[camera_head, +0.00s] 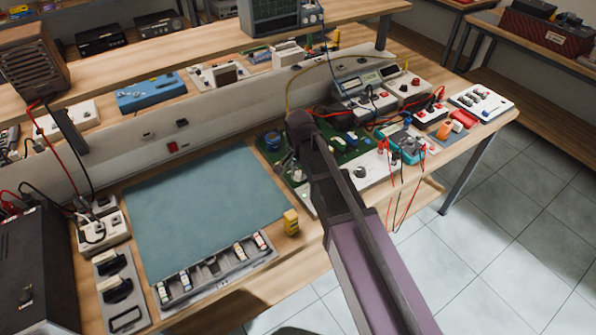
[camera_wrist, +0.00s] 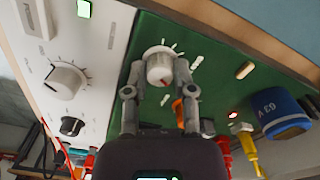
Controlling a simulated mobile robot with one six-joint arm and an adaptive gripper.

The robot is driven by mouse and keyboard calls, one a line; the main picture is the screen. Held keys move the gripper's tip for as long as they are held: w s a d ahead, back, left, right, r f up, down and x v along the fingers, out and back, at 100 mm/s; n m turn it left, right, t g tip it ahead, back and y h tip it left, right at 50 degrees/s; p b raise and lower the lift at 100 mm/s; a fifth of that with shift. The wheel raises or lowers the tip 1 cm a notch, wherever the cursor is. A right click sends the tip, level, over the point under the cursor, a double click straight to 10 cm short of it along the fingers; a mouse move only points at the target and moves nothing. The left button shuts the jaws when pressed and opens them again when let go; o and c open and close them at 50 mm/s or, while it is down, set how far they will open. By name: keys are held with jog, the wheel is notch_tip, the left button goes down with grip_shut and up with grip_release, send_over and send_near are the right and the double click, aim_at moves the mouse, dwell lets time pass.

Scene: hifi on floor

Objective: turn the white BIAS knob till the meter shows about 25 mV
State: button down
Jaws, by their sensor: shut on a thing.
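In the wrist view a white knob (camera_wrist: 160,68) with a red mark stands on a green circuit board (camera_wrist: 212,60), with white scale ticks around its right side. No BIAS label is readable. My gripper (camera_wrist: 157,76) is shut on this knob, one finger on each side. Bench units with small displays (camera_head: 349,86) stand behind the board; I cannot read a value or tell which is the meter.
A blue capacitor (camera_wrist: 282,115) and a lit red lamp (camera_wrist: 233,114) are right of my gripper in the wrist view. A white panel (camera_wrist: 100,60) with another white knob (camera_wrist: 66,78) lies left. Leads and a teal multimeter (camera_head: 405,146) crowd the right; the blue-green mat (camera_head: 205,210) is clear.

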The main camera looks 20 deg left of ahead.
jog(key=shift+m, duration=0.4)
jog(key=shift+c, duration=2.2)
grip_release()
jog(key=shift+r, duration=0.1)
